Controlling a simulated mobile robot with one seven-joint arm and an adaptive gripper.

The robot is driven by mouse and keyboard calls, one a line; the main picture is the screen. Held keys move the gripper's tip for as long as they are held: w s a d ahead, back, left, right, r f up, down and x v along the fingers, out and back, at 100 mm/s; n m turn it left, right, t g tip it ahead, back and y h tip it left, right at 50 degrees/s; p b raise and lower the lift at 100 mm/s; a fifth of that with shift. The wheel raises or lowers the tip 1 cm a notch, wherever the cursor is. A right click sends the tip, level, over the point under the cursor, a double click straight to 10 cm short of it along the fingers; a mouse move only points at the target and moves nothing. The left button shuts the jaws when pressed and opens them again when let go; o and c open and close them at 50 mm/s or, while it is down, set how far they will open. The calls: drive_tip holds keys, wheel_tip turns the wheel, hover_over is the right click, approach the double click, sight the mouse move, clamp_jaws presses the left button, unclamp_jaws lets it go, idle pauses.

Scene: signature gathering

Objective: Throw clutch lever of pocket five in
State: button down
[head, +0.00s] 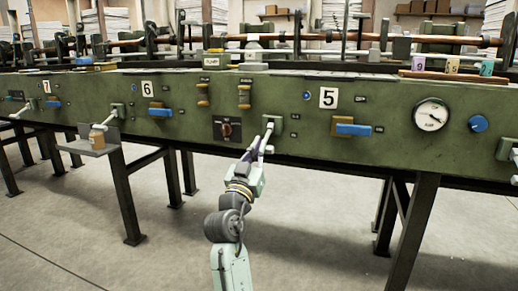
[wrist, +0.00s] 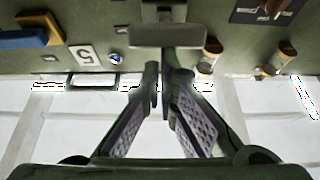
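Pocket five is marked by a white plate with a black 5 (head: 328,98), seen upside down in the wrist view (wrist: 84,55). Left of it, a pale lever (head: 268,133) comes out of a light green mount (head: 273,125) on the green panel. Right of it is a blue handle (head: 352,130) on an orange-brown block. My gripper (head: 258,147) is at the pale lever, overlapping its lower end. In the wrist view, my gripper's fingers (wrist: 165,72) converge with tips close together, just below a grey-green block (wrist: 167,36). Whether they grip the lever is hidden.
A rotary switch (head: 227,130) sits left of my gripper. Pocket six has a similar lever (head: 114,114) and blue handle (head: 160,111). A dial gauge (head: 430,115) is at right. The floor in front is clear.

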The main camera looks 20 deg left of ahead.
wheel_tip(320, 180, up, 10)
idle(0.5)
idle(0.3)
